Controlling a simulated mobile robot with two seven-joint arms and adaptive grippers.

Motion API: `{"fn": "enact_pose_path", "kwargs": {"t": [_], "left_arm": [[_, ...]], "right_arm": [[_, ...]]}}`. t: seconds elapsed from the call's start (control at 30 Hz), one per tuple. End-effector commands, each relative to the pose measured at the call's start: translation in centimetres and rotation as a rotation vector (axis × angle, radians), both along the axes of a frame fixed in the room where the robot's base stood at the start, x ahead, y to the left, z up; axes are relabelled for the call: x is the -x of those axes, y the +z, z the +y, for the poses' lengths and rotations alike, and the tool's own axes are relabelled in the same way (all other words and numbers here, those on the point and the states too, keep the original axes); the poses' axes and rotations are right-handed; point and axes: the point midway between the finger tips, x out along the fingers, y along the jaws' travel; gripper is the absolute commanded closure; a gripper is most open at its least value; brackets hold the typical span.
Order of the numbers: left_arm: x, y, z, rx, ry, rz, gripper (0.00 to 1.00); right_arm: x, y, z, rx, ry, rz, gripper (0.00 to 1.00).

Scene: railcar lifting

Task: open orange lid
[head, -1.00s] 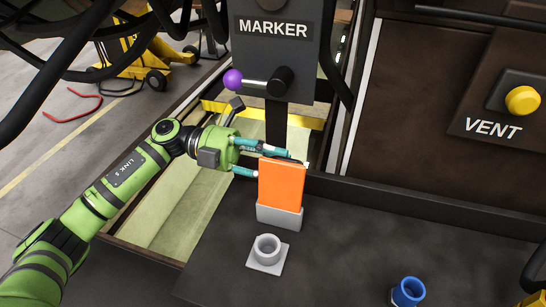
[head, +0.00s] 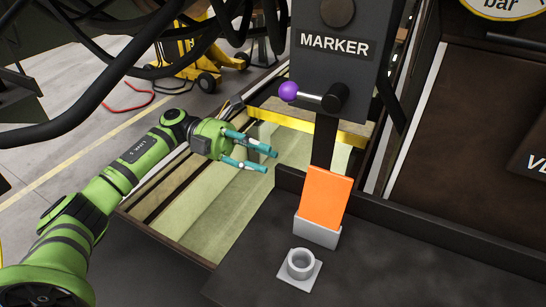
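The orange lid (head: 326,198) is a flat upright panel on top of a small grey box (head: 316,231) at the edge of the dark tabletop. My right gripper does not show.
A grey ring socket (head: 300,264) sits on the dark tabletop (head: 400,265) in front of the box. Above the lid hangs the MARKER panel (head: 331,52) with a purple-knobbed lever (head: 288,91). A yellow bar (head: 310,122) runs behind. Black cables hang at upper left.

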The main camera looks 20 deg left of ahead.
Motion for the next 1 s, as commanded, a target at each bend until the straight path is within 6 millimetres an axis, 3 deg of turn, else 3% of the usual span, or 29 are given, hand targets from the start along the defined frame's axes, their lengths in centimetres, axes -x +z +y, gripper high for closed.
{"fn": "enact_pose_path", "kwargs": {"t": [0.2, 0.23, 0.3, 0.43, 0.57, 0.73, 0.9, 1.0], "left_arm": [[0.0, 0.0, 0.1, 0.0, 0.0, -0.001, 0.65], [0.0, 0.0, 0.0, 0.0, 0.0, -0.001, 0.73], [0.0, -0.1, 0.0, -0.003, 0.002, -0.016, 1.0], [-0.2, -0.9, 0.0, -0.031, 0.02, -0.19, 1.0], [-0.7, -2.2, -0.1, -0.107, 0.049, -0.593, 1.0], [-1.5, -3.1, 0.0, -0.254, 0.052, -1.261, 1.0], [-2.0, -3.1, 0.2, -0.42, -0.007, -1.885, 1.0], [-2.1, -2.8, 0.3, -0.501, -0.058, -2.159, 1.0]], "right_arm": [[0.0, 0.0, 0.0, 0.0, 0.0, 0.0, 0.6], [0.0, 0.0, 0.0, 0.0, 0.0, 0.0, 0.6], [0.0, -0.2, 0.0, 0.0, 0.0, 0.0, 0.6], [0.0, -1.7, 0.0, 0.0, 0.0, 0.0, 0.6], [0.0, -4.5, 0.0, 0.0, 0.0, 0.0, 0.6], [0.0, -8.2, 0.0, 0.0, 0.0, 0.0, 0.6], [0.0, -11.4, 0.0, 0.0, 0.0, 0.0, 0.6], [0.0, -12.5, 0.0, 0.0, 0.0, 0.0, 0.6]]}}
